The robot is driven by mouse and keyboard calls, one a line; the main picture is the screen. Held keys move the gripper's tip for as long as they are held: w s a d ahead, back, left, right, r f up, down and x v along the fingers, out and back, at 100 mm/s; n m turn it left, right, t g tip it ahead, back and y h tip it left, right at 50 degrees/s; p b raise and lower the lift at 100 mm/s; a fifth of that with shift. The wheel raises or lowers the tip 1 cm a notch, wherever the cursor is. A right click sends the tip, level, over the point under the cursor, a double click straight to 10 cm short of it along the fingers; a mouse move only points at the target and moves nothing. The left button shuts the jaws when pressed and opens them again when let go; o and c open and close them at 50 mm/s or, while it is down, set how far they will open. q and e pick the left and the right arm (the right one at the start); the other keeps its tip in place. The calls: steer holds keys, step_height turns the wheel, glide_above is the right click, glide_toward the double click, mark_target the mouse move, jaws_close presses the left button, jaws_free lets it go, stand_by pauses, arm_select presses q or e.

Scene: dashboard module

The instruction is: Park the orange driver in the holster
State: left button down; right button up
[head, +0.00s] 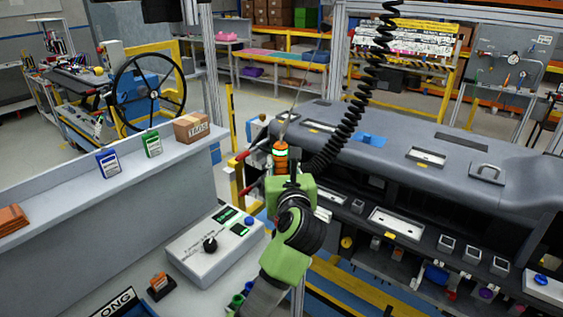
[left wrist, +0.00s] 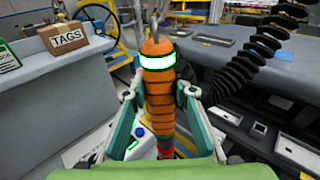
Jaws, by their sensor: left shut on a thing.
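The orange driver (head: 280,155) is upright in my left gripper (head: 282,178), in the middle of the head view. It has a ribbed orange body and a glowing white-green band, and a thin cable rises from its top. In the left wrist view the driver (left wrist: 157,85) stands between the two fingers of the left gripper (left wrist: 158,108), which are shut on it. Its lower end is partly hidden by the gripper. I cannot make out the holster for certain. My right gripper is not in view.
A black coiled hose (head: 371,90) hangs just right of the driver, before the grey dashboard (head: 400,150). A control box (head: 215,245) with a knob sits on the bench at left. A TAGS box (head: 191,127) stands on the ledge. A red-handled fixture (head: 241,157) is close left of the driver.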

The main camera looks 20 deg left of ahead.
arm_select(q)
steer(key=shift+f+b, duration=1.4)
steer(key=shift+f, duration=0.8)
steer(key=shift+f+b, duration=1.05)
steer(key=shift+f, duration=0.35)
steer(key=shift+f+b, duration=1.6)
steer(key=shift+f, duration=0.6)
steer(key=shift+f+b, duration=0.8)
steer(key=shift+f, duration=0.3)
steer(key=shift+d+f, duration=0.1)
steer(key=shift+f, duration=0.3)
